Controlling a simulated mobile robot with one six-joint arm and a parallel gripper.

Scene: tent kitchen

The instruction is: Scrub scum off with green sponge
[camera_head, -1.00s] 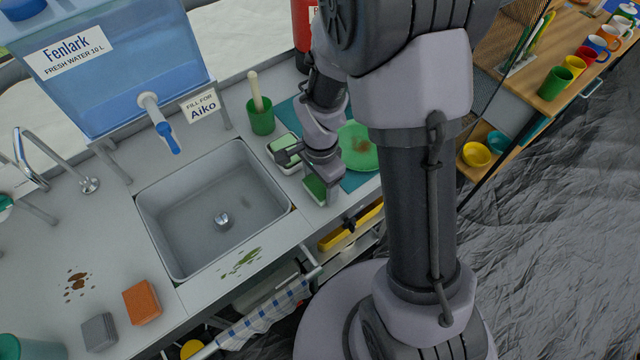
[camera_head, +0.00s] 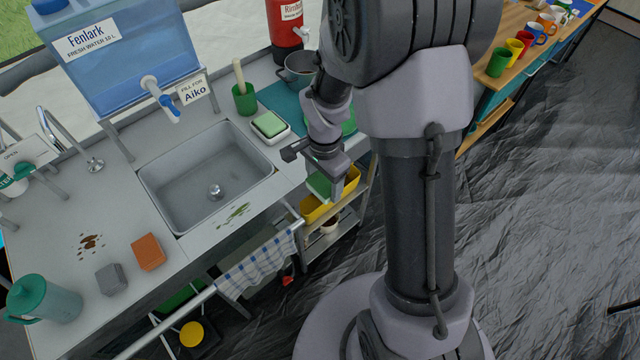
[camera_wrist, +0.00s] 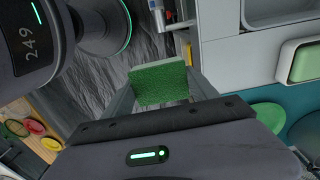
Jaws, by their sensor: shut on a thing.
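My gripper (camera_head: 322,172) is shut on a green sponge (camera_head: 318,186) near the counter's front edge, right of the sink. In the wrist view the sponge (camera_wrist: 160,86) sits between the two fingers, its rough green face showing. A green smear (camera_head: 234,216) lies on the counter between the sink and the front edge, left of my gripper. Brown spots (camera_head: 90,243) lie on the counter left of the sink. The sponge is apart from both marks.
The sink (camera_head: 205,180) is empty. An orange sponge (camera_head: 148,252) and a grey block (camera_head: 111,279) lie left of it. A white dish (camera_head: 281,137) holding a green block is behind my gripper. A checked towel (camera_head: 258,266) hangs at the counter front.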

